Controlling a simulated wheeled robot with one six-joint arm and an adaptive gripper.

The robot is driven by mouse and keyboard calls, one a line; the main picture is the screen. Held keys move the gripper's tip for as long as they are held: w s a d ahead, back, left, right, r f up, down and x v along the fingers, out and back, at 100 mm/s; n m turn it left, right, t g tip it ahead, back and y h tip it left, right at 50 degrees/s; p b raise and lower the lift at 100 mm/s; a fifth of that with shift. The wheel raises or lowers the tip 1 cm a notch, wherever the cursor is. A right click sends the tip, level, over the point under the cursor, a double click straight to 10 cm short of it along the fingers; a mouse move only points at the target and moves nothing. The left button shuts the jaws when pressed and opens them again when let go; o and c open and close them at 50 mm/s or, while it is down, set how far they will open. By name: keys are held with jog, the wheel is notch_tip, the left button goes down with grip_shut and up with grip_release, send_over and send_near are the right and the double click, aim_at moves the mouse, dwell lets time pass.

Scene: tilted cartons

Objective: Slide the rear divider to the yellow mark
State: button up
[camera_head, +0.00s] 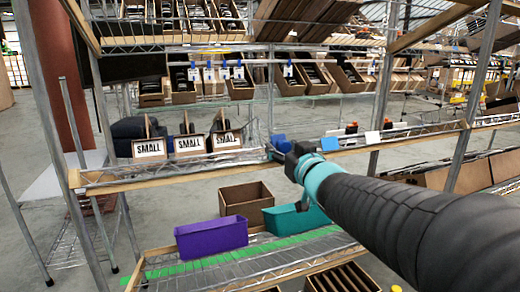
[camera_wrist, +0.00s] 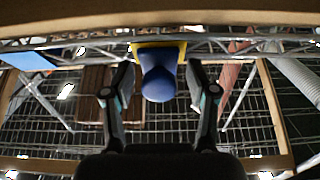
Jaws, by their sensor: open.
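A blue rounded piece (camera_wrist: 158,82), perhaps the handle of a divider, sits between the spread fingers of my gripper (camera_wrist: 160,95) in the wrist view. The fingers are open, with a gap on each side of it. A yellow piece (camera_wrist: 181,50) shows right behind the blue piece, at the wire rail. In the head view my gripper (camera_head: 274,153) is at the front edge of the middle shelf, close to a blue object (camera_head: 281,142). I cannot make out a rear divider for certain; my gripper and arm hide part of the shelf.
Cartons labelled SMALL (camera_head: 150,148) stand left on the same shelf. A purple bin (camera_head: 211,238), a teal bin (camera_head: 296,220) and a brown carton (camera_head: 246,200) sit below. A wooden edge (camera_wrist: 160,18) crosses the wrist view's top.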

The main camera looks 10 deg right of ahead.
jog(key=shift+s, duration=0.1)
jog(key=v, duration=1.1)
jog(key=shift+s, duration=0.4)
jog(key=shift+d, duration=0.15)
jog(key=s+d+f+m+g+h+p, duration=0.1)
jog(key=s+d+f+m+g+h, duration=0.1)
jog(key=s+d+f+g+h, duration=0.25)
jog(key=s+d+f+m+g+h, duration=0.1)
jog(key=d+f+m+g+h, duration=0.1)
jog(key=d+f+h, duration=0.35)
jog(key=s+a+f+g+y+p, duration=0.1)
jog(key=s+a+g+y+p, duration=0.1)
jog(key=s+a, duration=0.3)
jog(key=s+a+f+n+g+y+p, duration=0.1)
jog(key=s+a+f+g+y+p, duration=0.1)
jog(key=s+a+g+y+p, duration=0.1)
jog(key=s+a+y, duration=0.1)
jog(key=s+a, duration=0.1)
jog(key=s, duration=0.1)
jog(key=shift+s+a, duration=0.3)
jog(key=shift+a, duration=0.05)
